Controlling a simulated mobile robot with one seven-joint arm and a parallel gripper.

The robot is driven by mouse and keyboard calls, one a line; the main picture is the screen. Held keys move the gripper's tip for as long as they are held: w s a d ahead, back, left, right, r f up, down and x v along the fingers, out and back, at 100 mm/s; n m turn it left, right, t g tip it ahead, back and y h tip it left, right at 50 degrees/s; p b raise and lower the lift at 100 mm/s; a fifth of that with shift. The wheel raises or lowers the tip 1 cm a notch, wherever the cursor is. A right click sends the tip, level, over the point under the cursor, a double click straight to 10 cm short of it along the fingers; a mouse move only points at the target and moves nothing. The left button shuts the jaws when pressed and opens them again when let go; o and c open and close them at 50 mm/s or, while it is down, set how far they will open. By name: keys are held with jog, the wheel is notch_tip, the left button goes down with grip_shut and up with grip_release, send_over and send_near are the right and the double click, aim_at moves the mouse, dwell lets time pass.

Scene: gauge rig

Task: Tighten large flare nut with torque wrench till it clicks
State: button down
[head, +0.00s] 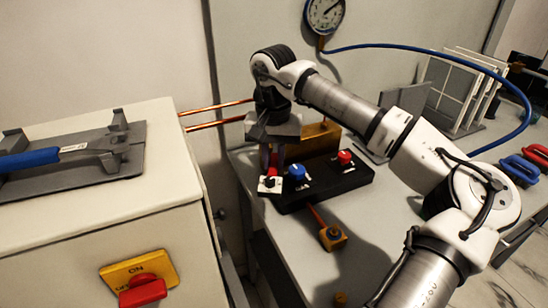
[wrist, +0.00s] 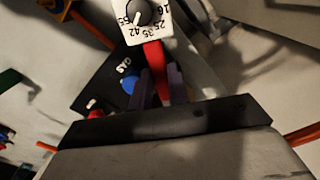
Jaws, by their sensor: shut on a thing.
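My gripper (head: 272,158) is shut on the red handle (wrist: 155,66) of a tool with a white block at its end. The block carries a dial marked with several numbers, including 25, 35, 42 and 55, in the wrist view (wrist: 139,17); it also shows in the head view (head: 270,185). The tool hangs at the left end of a black valve block (head: 318,184); I cannot tell whether they touch. A blue-handled tool (head: 45,157) lies in a grey cradle (head: 118,172) on the cabinet. I cannot make out the large flare nut for certain.
The black block bears a blue knob (head: 297,172) and a red knob (head: 345,157). Copper pipes (head: 215,112) run behind the cabinet (head: 60,225). A gauge (head: 325,14) with a blue hose (head: 440,53) is behind. Red and blue handles lie at right.

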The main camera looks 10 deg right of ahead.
aim_at(276, 179)
jog(key=shift+w+a+m, duration=0.2)
jog(key=shift+a+m, duration=0.4)
jog(key=shift+s+d+n, duration=0.3)
jog(key=shift+d+n, duration=0.6)
jog(key=shift+d, duration=0.05)
dwell(0.6)
jog(key=shift+s, duration=0.15)
jog(key=shift+s+a+b, duration=0.2)
jog(key=shift+s+a, duration=0.05)
jog(key=shift+s, duration=0.5)
jog(key=shift+s+a+b, duration=0.2)
jog(key=shift+s, duration=0.6)
jog(key=shift+s+a+b, duration=0.2)
jog(key=shift+s+a, duration=0.05)
jog(key=shift+s, duration=0.5)
jog(key=shift+r, duration=0.15)
jog(key=shift+r+p, duration=1.5)
jog(key=shift+r, duration=0.7)
jog(key=shift+f, duration=0.1)
